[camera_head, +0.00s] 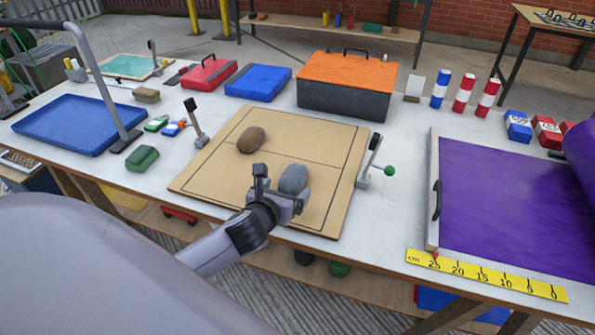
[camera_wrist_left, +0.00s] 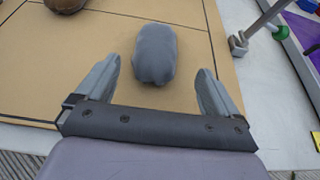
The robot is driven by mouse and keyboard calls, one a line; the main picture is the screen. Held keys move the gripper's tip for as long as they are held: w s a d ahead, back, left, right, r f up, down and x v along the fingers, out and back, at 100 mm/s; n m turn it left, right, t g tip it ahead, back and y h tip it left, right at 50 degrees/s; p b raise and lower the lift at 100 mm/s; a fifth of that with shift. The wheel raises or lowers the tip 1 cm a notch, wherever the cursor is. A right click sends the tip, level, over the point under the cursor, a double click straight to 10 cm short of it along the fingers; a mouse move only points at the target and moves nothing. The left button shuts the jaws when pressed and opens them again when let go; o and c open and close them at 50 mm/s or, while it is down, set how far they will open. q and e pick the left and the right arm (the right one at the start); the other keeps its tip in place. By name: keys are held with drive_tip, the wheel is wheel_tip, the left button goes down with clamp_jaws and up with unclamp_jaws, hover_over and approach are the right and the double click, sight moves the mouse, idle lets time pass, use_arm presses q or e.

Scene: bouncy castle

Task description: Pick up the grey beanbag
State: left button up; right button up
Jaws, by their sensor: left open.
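The grey beanbag (camera_head: 293,179) lies on a tan board (camera_head: 215,175) marked with dark lines. In the left wrist view the beanbag (camera_wrist_left: 155,54) is an upright oblong just beyond the fingertips, centred between them. My left gripper (camera_head: 280,190) is open, its fingers apart on either side of the near end of the beanbag. In the wrist view the left gripper (camera_wrist_left: 160,75) holds nothing. Part of the beanbag is hidden behind the gripper in the head view. My right gripper is not in view.
A brown beanbag (camera_head: 251,139) lies on the same board, up and left. Black-handled levers stand left (camera_head: 194,122) and right (camera_head: 369,160) of the board. A toolbox with an orange lid (camera_head: 348,70) stands behind. A purple sheet (camera_head: 515,205) and yellow ruler (camera_head: 485,275) lie to the right.

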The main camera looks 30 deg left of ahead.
sight(289, 180)
use_arm(q)
drive_tip(key=shift+a+b+x, duration=0.1)
drive_tip(key=shift+b+x, duration=0.1)
drive_tip(key=shift+x, duration=1.45)
drive_tip(key=shift+a+b+x, duration=0.15)
drive_tip(key=shift+x, duration=1.5)
drive_tip(key=shift+r, duration=0.2)
drive_tip(key=c, duration=1.1)
drive_tip(key=shift+r, duration=0.1)
drive_tip(key=c, duration=0.5)
drive_tip(key=shift+o, duration=0.2)
drive_tip(key=shift+r, duration=0.1)
